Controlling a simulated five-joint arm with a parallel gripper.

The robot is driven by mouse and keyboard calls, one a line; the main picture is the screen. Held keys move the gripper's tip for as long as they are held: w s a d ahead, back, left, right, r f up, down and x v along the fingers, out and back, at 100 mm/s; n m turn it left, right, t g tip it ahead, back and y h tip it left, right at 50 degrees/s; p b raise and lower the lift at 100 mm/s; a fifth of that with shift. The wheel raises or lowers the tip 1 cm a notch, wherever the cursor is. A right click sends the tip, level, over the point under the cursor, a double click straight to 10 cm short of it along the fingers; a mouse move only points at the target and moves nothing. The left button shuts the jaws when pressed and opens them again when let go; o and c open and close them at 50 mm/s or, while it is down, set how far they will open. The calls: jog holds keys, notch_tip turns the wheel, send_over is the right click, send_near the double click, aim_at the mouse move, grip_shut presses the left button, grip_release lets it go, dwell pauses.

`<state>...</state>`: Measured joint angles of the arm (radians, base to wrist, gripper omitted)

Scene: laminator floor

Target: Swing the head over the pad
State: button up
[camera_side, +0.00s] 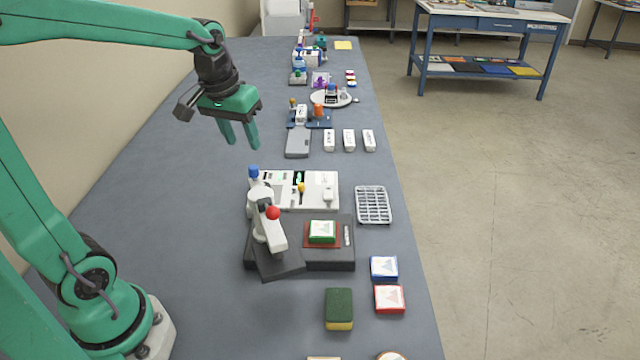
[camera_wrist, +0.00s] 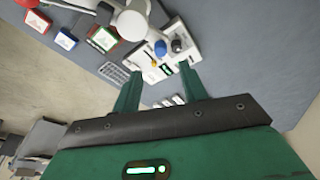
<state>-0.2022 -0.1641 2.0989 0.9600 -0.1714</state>
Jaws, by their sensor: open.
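The head (camera_side: 268,230) is a white swing arm with a red knob (camera_side: 273,212), standing on a dark grey base (camera_side: 335,262). It points toward the front, left of the pad, and is not over it. The dark red pad (camera_side: 322,246) carries a green-edged card (camera_side: 322,230). My gripper (camera_side: 241,138) is open and empty, raised above the table, behind and left of the head in the side view. In the wrist view, the gripper (camera_wrist: 160,72) shows two spread fingers, with the white head (camera_wrist: 132,20) and green-edged card (camera_wrist: 103,38) beyond them.
A white panel (camera_side: 325,178) with blue and yellow knobs stands just behind the head. A grey rack (camera_side: 373,205) is to its right. Blue (camera_side: 384,267) and red (camera_side: 389,299) tiles and a green-yellow sponge (camera_side: 339,309) lie in front. The table's left side is clear.

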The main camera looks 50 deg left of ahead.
aim_at(253, 166)
jog(key=shift+w+a+r+g+h, duration=0.1)
jog(key=shift+w+a+g+h, duration=0.05)
jog(key=shift+w+g, duration=0.5)
jog(key=shift+w+a+r+g+h, duration=0.15)
jog(key=shift+w+g, duration=0.35)
jog(key=shift+g, duration=0.25)
jog(key=shift+f, duration=0.15)
jog(key=shift+f, duration=3.85)
grip_shut()
